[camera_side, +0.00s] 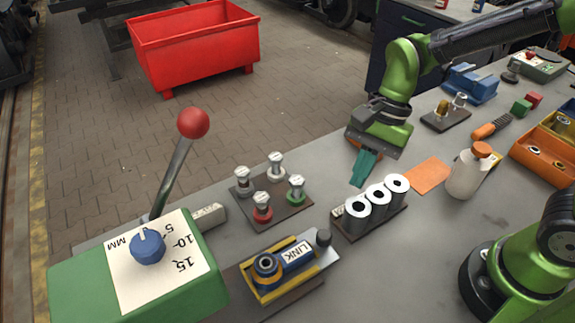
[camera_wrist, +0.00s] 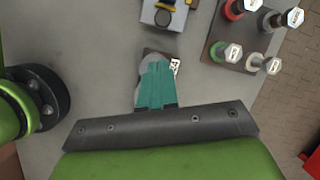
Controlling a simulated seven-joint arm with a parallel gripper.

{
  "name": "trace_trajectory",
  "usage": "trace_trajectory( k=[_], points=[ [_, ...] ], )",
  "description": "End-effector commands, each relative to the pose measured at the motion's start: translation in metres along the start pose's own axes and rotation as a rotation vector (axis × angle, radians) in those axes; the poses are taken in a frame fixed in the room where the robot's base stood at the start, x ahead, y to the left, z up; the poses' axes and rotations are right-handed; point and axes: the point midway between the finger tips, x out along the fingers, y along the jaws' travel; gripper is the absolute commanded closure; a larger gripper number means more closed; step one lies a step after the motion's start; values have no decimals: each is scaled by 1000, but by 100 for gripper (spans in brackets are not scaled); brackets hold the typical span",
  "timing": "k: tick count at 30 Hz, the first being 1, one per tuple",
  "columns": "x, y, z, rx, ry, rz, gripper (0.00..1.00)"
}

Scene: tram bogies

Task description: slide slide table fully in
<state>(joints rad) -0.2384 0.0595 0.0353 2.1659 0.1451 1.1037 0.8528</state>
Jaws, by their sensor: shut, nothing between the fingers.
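The slide table appears to be the low fixture (camera_side: 290,268) with yellow rails, a blue part with a round bore and a "LINK" label, at the front centre of the side view. A dark knob (camera_side: 323,238) stands at its right end, where a pale plate extends past the rails. In the wrist view, part of this fixture (camera_wrist: 150,16) shows at the top edge; the rest is cut off. My gripper (camera_side: 362,180) has its teal fingers shut and empty, pointing down behind the three-tube rack. In the wrist view, the fingers (camera_wrist: 157,66) partly cover the rack.
The three-tube rack (camera_side: 377,222) stands between my gripper and the fixture. A plate with several bolts (camera_side: 292,212) lies left of it. A green control box (camera_side: 75,290) with a red-knobbed lever is at front left. A white bottle (camera_side: 462,178) stands to the right.

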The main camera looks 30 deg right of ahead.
Motion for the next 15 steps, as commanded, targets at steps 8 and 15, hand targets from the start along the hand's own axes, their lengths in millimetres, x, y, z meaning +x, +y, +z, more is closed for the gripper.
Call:
trace_trajectory(
  k=[8, 15],
  points=[
    [3, -3, 6, 205, -26, 6, 100],
    [42, -2, 7, 201, -24, 10, 100]
  ],
)
